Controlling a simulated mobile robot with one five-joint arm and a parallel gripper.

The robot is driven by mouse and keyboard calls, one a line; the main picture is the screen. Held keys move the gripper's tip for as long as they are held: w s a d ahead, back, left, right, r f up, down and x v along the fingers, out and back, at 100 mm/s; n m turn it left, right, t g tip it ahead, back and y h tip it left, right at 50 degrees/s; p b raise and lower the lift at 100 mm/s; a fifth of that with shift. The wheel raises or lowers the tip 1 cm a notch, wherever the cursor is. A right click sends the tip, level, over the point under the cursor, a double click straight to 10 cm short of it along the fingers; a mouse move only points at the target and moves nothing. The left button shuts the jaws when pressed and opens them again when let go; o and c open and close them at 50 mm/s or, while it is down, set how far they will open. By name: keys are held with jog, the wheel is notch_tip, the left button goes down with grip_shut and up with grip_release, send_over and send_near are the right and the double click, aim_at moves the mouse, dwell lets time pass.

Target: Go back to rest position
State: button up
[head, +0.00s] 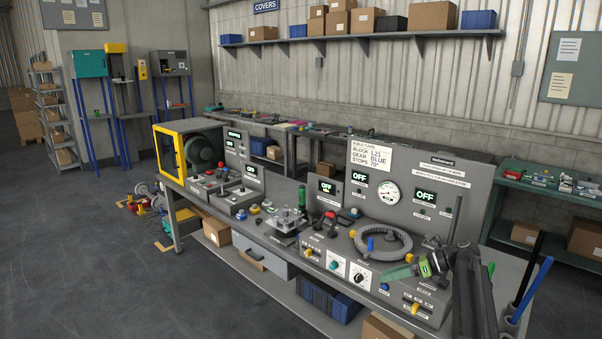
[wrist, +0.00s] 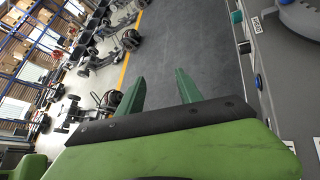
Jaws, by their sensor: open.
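My gripper (wrist: 158,84) is open and empty in the wrist view. Its two green fingers stand apart with bare grey floor and a wheeled chassis showing beyond them. In the head view my gripper (head: 393,273) is at the right end of the workbench, above the front part of the panel. My dark arm rises at the lower right and hides part of the bench there. I see nothing held between the fingers.
The grey workbench (head: 275,215) carries control panels, a round gauge (head: 389,193), a grey ring (head: 383,240) and knobs close to my gripper. A yellow-framed machine (head: 168,152) stands at its far left end. Open floor (head: 80,260) lies left of the bench.

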jog(key=s+a+f+n+g+h+b, duration=0.45)
jog(key=s+a+f+n+h, duration=0.25)
jog(key=s+a+f+n, duration=0.85)
jog(key=s+d+f+n+t+h, duration=0.1)
jog(key=s+d+f+n+h, duration=0.2)
jog(key=n, duration=0.7)
jog(key=s+h, duration=0.2)
jog(key=s, duration=0.1)
jog(key=shift+s+d+t, duration=0.3)
jog(key=shift+d+t, duration=0.05)
